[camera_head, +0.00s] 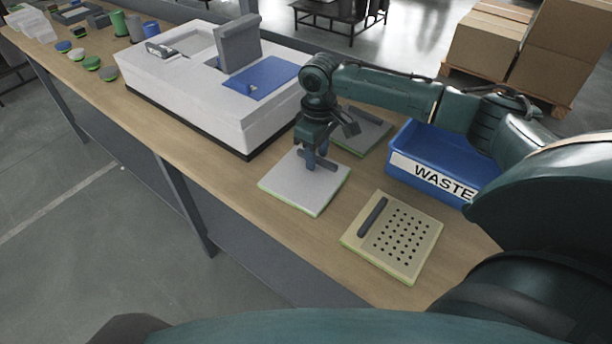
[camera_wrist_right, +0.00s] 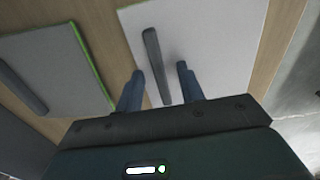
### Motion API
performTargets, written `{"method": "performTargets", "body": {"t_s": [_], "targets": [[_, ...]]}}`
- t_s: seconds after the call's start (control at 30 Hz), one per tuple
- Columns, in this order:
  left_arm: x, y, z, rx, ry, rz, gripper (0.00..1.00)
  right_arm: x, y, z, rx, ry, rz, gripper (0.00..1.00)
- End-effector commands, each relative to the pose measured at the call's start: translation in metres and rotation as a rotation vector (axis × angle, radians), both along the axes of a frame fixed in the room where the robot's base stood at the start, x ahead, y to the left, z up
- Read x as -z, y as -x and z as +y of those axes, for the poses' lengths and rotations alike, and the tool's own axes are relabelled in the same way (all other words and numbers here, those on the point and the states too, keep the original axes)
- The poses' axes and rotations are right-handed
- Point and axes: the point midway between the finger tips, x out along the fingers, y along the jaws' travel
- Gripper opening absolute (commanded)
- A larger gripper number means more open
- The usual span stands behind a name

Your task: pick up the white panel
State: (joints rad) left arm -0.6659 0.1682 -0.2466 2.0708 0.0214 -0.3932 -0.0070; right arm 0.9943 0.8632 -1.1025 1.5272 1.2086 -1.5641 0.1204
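The white panel (camera_head: 290,187) lies flat on the wooden bench, with a thin green edge and a dark grey bar handle (camera_wrist_right: 157,62) on top. The panel's white face also fills much of the right wrist view (camera_wrist_right: 215,35). My right gripper (camera_head: 316,164) points down over the panel at the handle. In the right wrist view its two fingers stand apart, one on each side of the handle, with gaps visible. Whether the fingertips touch the panel is unclear. The gripper hides part of the handle in the head view. My left gripper is not in view.
A grey panel with a handle (camera_head: 372,134) lies behind. A beige perforated panel (camera_head: 393,262) lies to the right, near the front edge. A blue WASTE bin (camera_head: 408,137) and a white machine (camera_head: 190,92) with a blue pad flank the area. Small pucks sit far left.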

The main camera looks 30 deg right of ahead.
Motion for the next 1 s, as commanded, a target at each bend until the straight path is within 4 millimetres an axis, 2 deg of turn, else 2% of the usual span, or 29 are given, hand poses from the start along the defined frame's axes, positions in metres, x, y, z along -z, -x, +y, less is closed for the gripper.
{"method": "performTargets", "body": {"t_s": [0.2, 0.67, 1.0], "targets": [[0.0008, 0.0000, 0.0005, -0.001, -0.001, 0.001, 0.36, 0.0005, -0.0001, 0.0000, 0.000, 0.000, 0.000, 0.37], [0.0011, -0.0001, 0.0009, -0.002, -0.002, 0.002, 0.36, 0.0000, -0.0002, -0.0001, 0.000, 0.001, 0.000, 0.00], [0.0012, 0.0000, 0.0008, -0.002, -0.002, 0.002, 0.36, -0.0005, -0.0004, -0.0001, 0.001, 0.000, -0.001, 0.00]]}}
